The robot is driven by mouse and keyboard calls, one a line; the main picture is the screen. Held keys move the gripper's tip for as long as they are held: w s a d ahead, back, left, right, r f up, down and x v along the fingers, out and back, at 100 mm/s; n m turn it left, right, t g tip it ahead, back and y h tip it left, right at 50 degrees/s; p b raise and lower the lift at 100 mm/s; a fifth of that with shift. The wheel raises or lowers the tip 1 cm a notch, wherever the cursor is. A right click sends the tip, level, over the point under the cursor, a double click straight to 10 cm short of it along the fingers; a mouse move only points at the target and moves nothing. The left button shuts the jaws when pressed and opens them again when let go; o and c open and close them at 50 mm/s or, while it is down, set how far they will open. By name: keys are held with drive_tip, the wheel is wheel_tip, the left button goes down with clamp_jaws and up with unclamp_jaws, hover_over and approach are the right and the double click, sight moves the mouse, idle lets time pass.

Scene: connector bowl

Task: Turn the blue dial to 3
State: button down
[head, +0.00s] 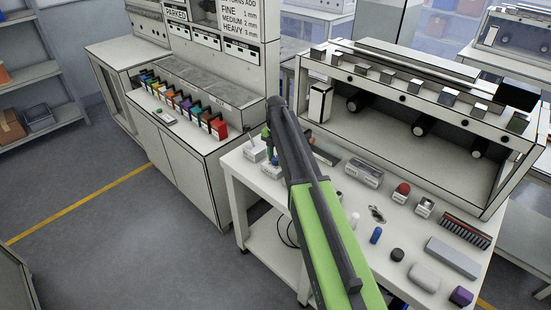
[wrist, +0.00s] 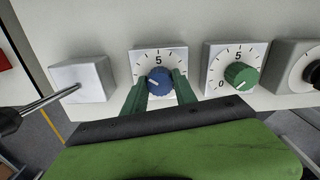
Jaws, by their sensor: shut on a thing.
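The blue dial (wrist: 160,80) sits on a pale square plate with a printed scale, with a 5 at its top, in the wrist view. A pale mark shows on its face, but I cannot read which number it points to. My gripper (wrist: 160,88) has its two green fingers on either side of the dial and is shut on it. In the head view my arm reaches over the left end of the white table, and the dial is hard to make out there.
A green dial (wrist: 241,77) on a similar plate stands close on the right, with a dark dial (wrist: 313,73) beyond. A pale block with a metal lever (wrist: 50,100) is on the left. In the head view, a red button (head: 403,188) and several small parts lie on the table.

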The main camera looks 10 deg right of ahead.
sight(276, 158)
drive_tip(key=shift+s+a, duration=0.1)
drive_tip(key=shift+s, duration=0.05)
drive_tip(key=c, duration=1)
unclamp_jaws()
wheel_tip(276, 158, up, 17)
drive_tip(key=p, duration=1.7)
drive_tip(key=shift+r, duration=0.2)
